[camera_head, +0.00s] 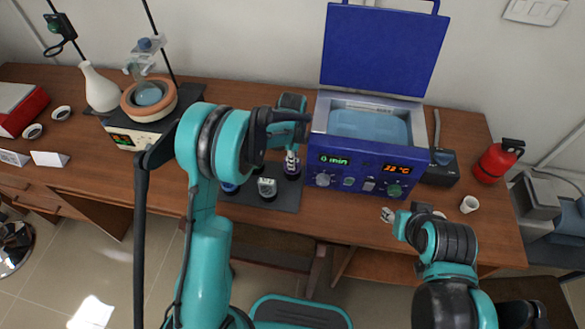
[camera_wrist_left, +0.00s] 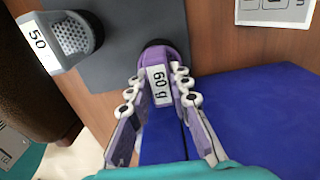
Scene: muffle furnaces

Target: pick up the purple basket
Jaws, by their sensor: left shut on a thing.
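The purple basket (camera_wrist_left: 178,58) carries a white label reading "60 g" and shows in the middle of the left wrist view. It is between the two fingers of my left gripper (camera_wrist_left: 160,88), which is shut on it. In the head view the left gripper (camera_head: 291,153) points down over the basket at the right end of the dark mat (camera_head: 250,200), beside the blue furnace; arm and fingers hide most of the basket. Whether the basket's base touches the mat is unclear. My right gripper (camera_head: 388,214) is over the front of the table, right of centre; its jaws are too small to judge.
The blue furnace (camera_head: 345,180) with its lid raised stands close right of the left gripper. A grey basket (camera_wrist_left: 65,42) labelled "50" and a blue one (camera_head: 229,188) are left of it. A white cup (camera_head: 469,204) and red extinguisher (camera_head: 495,162) are at right.

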